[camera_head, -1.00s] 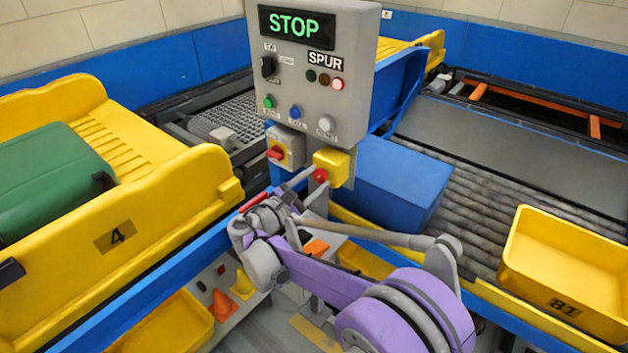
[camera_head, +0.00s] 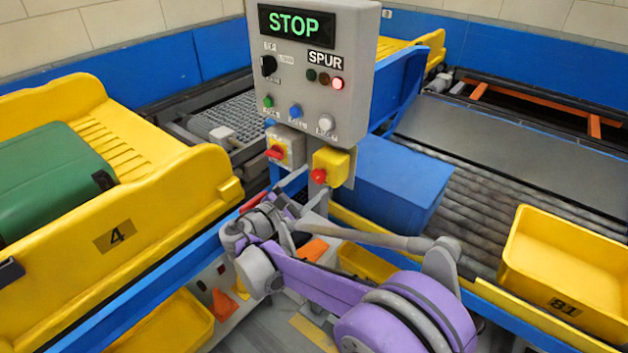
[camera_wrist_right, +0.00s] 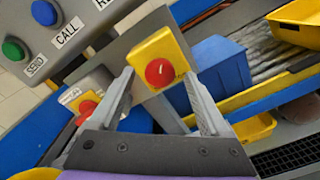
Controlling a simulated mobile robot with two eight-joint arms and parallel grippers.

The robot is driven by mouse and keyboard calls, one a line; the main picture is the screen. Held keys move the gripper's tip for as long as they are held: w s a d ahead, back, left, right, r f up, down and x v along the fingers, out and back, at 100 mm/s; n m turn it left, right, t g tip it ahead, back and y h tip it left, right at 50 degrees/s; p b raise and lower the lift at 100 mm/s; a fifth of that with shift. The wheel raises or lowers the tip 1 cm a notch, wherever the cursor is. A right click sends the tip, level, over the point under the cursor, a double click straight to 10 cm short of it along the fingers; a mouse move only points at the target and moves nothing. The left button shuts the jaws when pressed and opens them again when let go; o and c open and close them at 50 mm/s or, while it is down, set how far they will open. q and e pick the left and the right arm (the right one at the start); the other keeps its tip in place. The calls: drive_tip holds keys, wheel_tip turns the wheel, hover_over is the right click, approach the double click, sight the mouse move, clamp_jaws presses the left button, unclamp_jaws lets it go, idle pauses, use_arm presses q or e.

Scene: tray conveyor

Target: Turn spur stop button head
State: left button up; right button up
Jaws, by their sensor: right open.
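The spur stop button is a red round head (camera_head: 319,176) on a yellow box (camera_head: 336,161) under the grey control panel. In the right wrist view the red head (camera_wrist_right: 160,72) faces me on its yellow box (camera_wrist_right: 176,47), between the two fingers. My right gripper (camera_head: 306,186) is open just in front of and slightly below the button. In the right wrist view its fingers (camera_wrist_right: 160,78) stand apart, one on each side of the head, with nothing gripped. Whether either finger touches the head cannot be told. My left gripper is out of view.
A red rotary switch (camera_head: 275,152) sits close left of the button. A blue box (camera_head: 395,185) stands behind right. Yellow trays (camera_head: 150,215) (camera_head: 570,262) flank the post.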

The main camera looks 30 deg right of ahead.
drive_tip(key=v, duration=0.8)
drive_tip(key=shift+s+a, duration=0.2)
drive_tip(key=shift+a, duration=0.15)
drive_tip(key=s+d+f+m+g+y+p, duration=0.1)
drive_tip(key=s+d+f+m+y+p, duration=0.1)
drive_tip(key=s+d+f+m+y, duration=0.3)
drive_tip(key=s+m+g+y+p, duration=0.1)
drive_tip(key=s+g+y+p, duration=0.15)
drive_tip(key=s, duration=0.55)
drive_tip(key=s+a+f+m+t+y+p, duration=0.2)
drive_tip(key=s+a+f+m+y, duration=0.1)
drive_tip(key=s+a+m+y, duration=0.6)
drive_tip(key=shift+s+f, duration=0.25)
drive_tip(key=shift+s, duration=0.85)
idle(0.6)
